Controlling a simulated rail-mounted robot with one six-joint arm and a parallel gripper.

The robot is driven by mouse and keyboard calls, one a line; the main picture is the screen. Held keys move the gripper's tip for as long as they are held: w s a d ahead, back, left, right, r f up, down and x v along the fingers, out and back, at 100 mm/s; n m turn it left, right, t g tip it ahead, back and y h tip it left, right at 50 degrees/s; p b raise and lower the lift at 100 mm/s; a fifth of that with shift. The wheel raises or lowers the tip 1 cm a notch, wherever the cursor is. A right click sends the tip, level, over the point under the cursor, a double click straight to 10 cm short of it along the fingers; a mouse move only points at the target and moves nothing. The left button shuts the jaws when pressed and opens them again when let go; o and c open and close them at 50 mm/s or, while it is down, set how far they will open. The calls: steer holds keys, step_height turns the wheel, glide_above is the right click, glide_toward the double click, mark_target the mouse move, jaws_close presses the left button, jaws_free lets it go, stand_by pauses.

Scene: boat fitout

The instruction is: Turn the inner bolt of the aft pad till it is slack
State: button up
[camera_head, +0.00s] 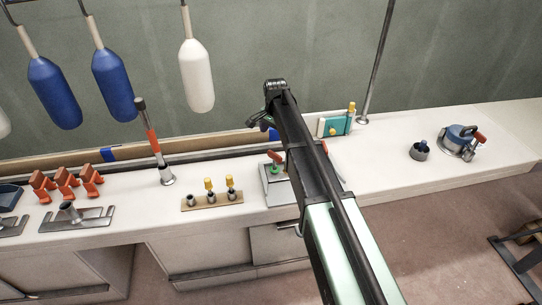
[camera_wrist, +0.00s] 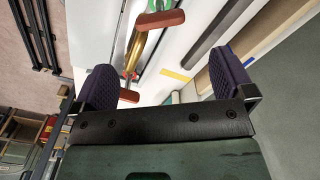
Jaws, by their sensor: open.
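My gripper (camera_wrist: 166,84) is open in the wrist view, its two purple-padded fingers wide apart with nothing between the tips. In the head view my arm hides part of the bench. Beyond the fingers in the wrist view is a fitting with red grips (camera_wrist: 160,19), a green part and a gold rod. In the head view a red-handled fitting (camera_head: 276,157) stands on a grey plate beside my arm. Flat grey metal plates lie at the left, one (camera_head: 88,222) with a short upright cylinder (camera_head: 69,211). I cannot tell which thing is the aft pad or its inner bolt.
A tan board (camera_head: 211,203) holds yellow-topped pegs. A red-and-black handled tool (camera_head: 153,141) stands upright behind it. Orange clamps (camera_head: 66,182) sit at left. Blue and white fenders (camera_head: 196,75) hang above.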

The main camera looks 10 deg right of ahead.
mark_target(275, 153)
step_height(275, 153, down, 11)
steer(key=b, duration=1)
steer(key=shift+r, duration=0.25)
steer(key=c, duration=0.9)
